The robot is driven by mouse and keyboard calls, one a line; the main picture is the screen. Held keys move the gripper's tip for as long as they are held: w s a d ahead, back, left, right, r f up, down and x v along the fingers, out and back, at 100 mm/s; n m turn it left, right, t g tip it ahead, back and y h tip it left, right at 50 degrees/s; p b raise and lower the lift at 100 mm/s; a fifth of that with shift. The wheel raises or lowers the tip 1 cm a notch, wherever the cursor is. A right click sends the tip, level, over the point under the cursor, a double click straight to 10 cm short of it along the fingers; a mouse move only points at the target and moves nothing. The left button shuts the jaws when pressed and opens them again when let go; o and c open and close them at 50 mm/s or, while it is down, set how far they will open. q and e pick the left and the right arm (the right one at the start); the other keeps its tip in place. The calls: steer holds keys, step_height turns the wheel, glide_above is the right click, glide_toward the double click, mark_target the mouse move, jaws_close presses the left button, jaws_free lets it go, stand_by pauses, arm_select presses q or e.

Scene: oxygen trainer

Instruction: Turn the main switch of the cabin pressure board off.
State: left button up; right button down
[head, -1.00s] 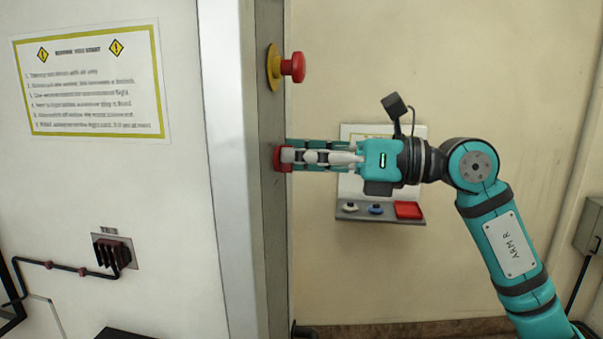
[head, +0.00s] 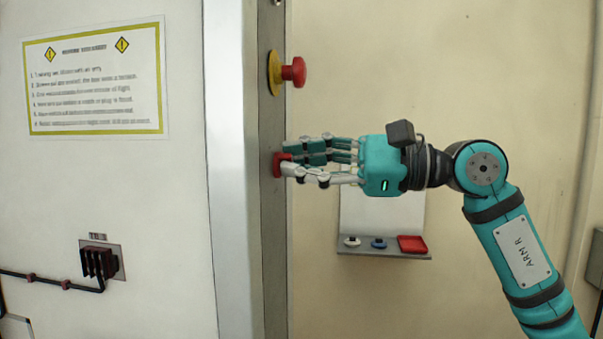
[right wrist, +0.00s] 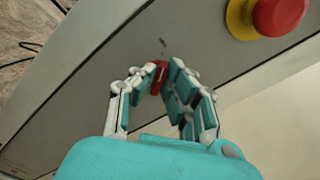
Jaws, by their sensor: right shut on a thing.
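The red main switch (head: 279,163) is on the narrow grey side face of the cabinet, below a red mushroom button. My right gripper (head: 288,164) comes in from the right, its fingers reaching the cabinet face and closed around the switch's red handle. In the right wrist view the red handle (right wrist: 159,78) sits between the fingertips (right wrist: 160,84), partly hidden by them. The switch's markings are not readable. My left gripper is out of view.
The red mushroom button (head: 293,72) on a yellow collar juts out just above the gripper. A small shelf (head: 380,252) with two knobs and a red tray (head: 412,244) is on the wall behind. A notice (head: 95,80) hangs on the white cabinet front.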

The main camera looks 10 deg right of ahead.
steer(key=shift+f+n, duration=0.15)
steer(key=shift+n, duration=0.55)
steer(key=shift+b, duration=0.3)
steer(key=c, duration=1.4)
jaws_free()
steer(key=v, duration=1.2)
